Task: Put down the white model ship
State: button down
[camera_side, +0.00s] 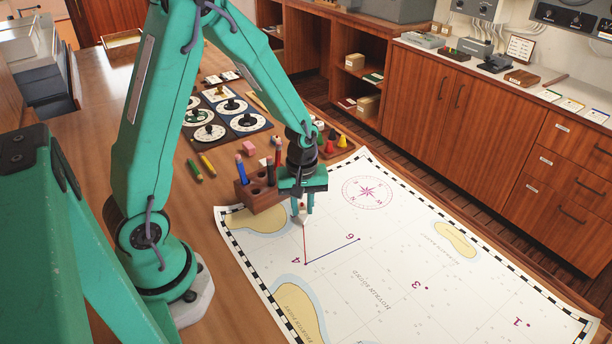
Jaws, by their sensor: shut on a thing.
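My gripper (302,213) points down over the upper left part of the chart (400,250). It is shut on the small white model ship (301,219), which shows just below the fingertips. The fingers hide much of the ship. I cannot tell whether its underside touches the chart. A red line runs from near the ship down to the number 4 on the chart, and a blue line runs from there toward the number 6.
A wooden pen holder (258,194) stands close left of my gripper. The chart's right side is clear.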

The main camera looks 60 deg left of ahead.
jog(key=shift+f, duration=0.2)
dwell(0.3)
jog(key=c, duration=1.2)
grip_release()
jog(key=shift+o, duration=0.2)
jog(key=shift+r, duration=0.1)
jog(key=shift+r, duration=3.85)
